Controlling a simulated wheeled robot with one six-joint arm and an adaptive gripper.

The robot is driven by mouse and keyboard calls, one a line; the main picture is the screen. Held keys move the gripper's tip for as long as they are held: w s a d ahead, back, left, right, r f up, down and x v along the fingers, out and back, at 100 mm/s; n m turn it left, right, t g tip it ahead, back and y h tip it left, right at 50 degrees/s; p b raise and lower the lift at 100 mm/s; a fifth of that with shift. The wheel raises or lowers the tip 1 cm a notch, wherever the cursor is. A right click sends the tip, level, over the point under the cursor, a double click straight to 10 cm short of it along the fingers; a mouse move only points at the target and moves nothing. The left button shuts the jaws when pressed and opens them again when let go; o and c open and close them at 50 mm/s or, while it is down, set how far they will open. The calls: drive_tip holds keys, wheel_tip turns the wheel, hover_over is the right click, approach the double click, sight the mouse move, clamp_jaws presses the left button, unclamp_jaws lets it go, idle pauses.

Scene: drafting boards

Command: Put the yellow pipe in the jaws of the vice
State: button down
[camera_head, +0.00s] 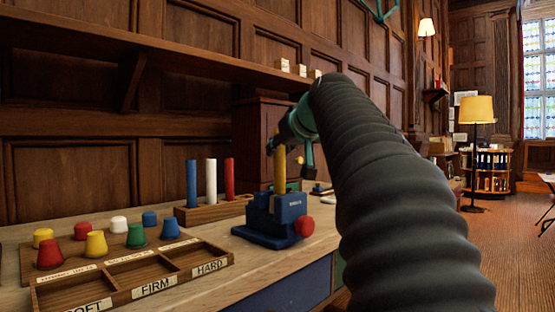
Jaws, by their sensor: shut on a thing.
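The yellow pipe (280,172) stands upright over the blue vice (276,222) on the wooden bench. Its lower end meets the top of the vice in the picture; I cannot tell whether it sits between the jaws or just above or behind them. My gripper (284,142) is at the upper part of the pipe, above the vice, and is shut on it. My dark sleeved arm hides what lies right of the gripper. The vice has a red knob (304,226) on its right side.
A wooden rack (200,213) left of the vice holds blue (192,183), white (211,180) and red (229,178) pipes. A labelled compartment tray (130,281) lies in front left, with several coloured pegs (96,243) behind it. A shelf (150,64) runs along the wall above.

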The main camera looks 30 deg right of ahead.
drive_tip(key=shift+f, duration=0.65)
drive_tip(key=shift+f, duration=0.2)
drive_tip(key=c, duration=0.9)
unclamp_jaws()
drive_tip(key=shift+r, duration=0.25)
drive_tip(key=shift+v, duration=6)
